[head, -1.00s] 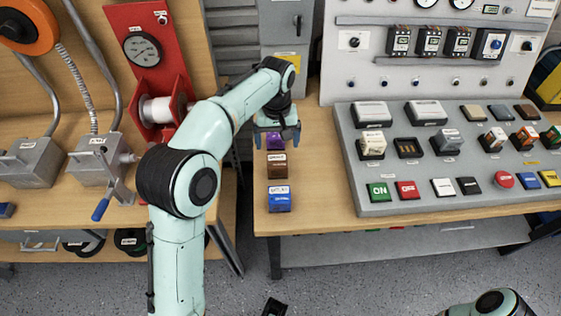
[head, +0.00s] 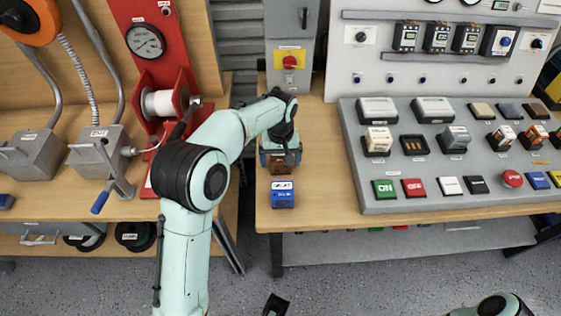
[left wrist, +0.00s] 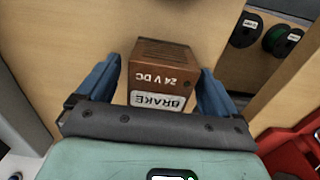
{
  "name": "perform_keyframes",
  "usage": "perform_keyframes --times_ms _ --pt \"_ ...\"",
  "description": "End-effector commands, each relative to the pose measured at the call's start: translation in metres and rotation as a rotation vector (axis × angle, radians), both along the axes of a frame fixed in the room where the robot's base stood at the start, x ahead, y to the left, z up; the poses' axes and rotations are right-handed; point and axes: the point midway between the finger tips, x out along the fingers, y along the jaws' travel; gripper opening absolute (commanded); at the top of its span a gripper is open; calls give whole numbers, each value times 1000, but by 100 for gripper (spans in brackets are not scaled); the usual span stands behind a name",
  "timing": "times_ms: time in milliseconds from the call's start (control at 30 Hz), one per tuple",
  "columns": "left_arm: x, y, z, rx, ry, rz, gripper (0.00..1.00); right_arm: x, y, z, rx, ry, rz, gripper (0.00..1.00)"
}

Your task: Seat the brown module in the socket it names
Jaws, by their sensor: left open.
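The brown module (left wrist: 162,72) stands on the wooden table, with a white "BRAKE" label and "24 V DC" on it. In the head view the brown module (head: 283,172) is partly hidden under my left gripper (head: 281,157). In the left wrist view my left gripper (left wrist: 155,88) is open, with one blue finger on each side of the module. I see a gap beside the module, so it is not gripped. A dark empty socket (head: 414,145) shows on the sloped grey panel (head: 375,190).
A blue module (head: 282,195) stands just in front of the brown one, near the table's front edge. The grey panel to the right carries several modules and buttons. A red stand (head: 142,42) with a gauge is on the left bench.

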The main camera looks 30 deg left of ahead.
Motion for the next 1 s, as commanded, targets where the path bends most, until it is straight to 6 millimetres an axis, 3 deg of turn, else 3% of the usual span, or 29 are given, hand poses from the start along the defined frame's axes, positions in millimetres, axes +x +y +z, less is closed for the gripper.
perform_keyframes --times_ms 67,233,667,867,1000 --pt "0 0 0 0 0 0 90 0 0 0 0 0 0 43" --pt "0 0 1 0 0 0 35 0 0 0 0 0 0 43" --pt "1 0 9 0 -4 0 34 0 0 1 0 1 0 43" --pt "1 0 35 0 -6 0 34 -1 0 5 1 6 2 43" --pt "1 0 69 0 -8 -1 34 0 0 11 1 6 2 43"
